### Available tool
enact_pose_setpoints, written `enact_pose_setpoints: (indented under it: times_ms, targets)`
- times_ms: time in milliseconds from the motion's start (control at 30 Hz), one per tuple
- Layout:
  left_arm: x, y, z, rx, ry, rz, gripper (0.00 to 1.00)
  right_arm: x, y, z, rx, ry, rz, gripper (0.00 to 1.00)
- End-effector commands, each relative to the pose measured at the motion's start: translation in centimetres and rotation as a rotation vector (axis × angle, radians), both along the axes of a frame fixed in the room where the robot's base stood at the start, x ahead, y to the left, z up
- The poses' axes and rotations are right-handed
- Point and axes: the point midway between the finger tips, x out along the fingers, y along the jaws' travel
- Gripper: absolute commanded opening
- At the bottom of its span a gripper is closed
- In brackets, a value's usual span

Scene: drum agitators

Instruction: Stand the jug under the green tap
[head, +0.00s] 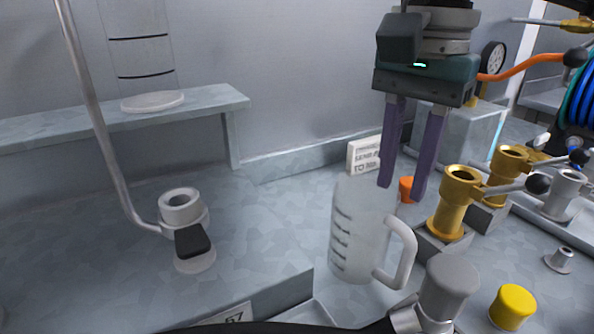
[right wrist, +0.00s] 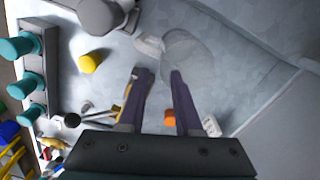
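The clear jug (head: 352,235) with dark level marks stands on the bench in the head view, handle toward the right. In the right wrist view the jug (right wrist: 190,58) shows just beyond the fingertips. My right gripper (head: 402,192) is open with nothing between its purple fingers. It points down behind the jug's rim, a little to its right; the fingers (right wrist: 156,73) also show in the wrist view. Several teal-green knobs (right wrist: 20,87) sit on a grey bar at the wrist view's left; I cannot tell which is the green tap. My left gripper is not in view.
Brass valves (head: 452,205) with black-knobbed levers stand right of the gripper. An orange cap (head: 406,188) is behind the fingers. A grey cylindrical fitting (head: 450,285) and a yellow cap (head: 512,306) are at front right. A raised grey step (head: 250,255) lies left of the jug.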

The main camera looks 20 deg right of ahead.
Motion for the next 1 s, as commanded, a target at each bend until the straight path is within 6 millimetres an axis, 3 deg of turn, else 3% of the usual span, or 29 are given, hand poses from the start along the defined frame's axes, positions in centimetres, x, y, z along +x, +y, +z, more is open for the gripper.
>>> enact_pose_setpoints:
  times_ms: [133,333,467,600,800,1000]
  targets:
    - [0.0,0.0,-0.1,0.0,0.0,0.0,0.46,0.1,0.0,2.8,0.0,-0.004,-0.001,0.33]
    - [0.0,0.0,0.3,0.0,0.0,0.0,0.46,-0.1,0.6,4.2,-0.009,0.019,-0.015,0.32]
    - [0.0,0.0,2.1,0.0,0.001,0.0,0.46,-0.9,3.3,2.4,-0.09,0.115,-0.101,0.32]
    - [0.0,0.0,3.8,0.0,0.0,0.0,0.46,-2.6,6.4,-0.5,-0.288,0.175,-0.237,0.32]
    - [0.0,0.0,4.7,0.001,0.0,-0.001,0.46,-3.8,7.8,-2.4,-0.639,0.04,-0.399,0.32]
    - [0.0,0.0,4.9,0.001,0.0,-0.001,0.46,-3.6,7.9,-2.6,-0.782,-0.109,-0.478,0.32]
